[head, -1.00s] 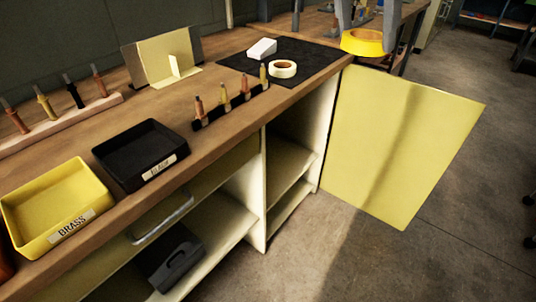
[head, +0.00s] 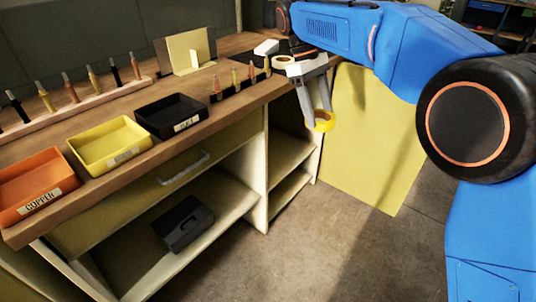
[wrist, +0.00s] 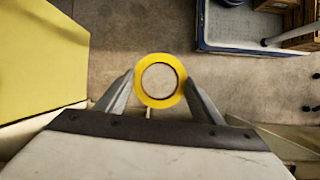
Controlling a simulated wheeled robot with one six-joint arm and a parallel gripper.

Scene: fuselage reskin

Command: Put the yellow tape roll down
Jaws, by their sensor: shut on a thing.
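The yellow tape roll (head: 322,124) is held between the fingertips of my gripper (head: 317,112). In the head view it hangs in the air beyond the front edge of the workbench, before the yellow panel. The wrist view shows the yellow tape roll (wrist: 160,103) as a ring, with both fingers of my gripper (wrist: 160,80) against its sides and grey floor around it.
A black rack with upright pieces (head: 238,88) lines the bench edge. Orange (head: 36,196), yellow (head: 108,148) and black (head: 171,118) bins stand to the left. The yellow panel (head: 370,150) stands beside the cabinet.

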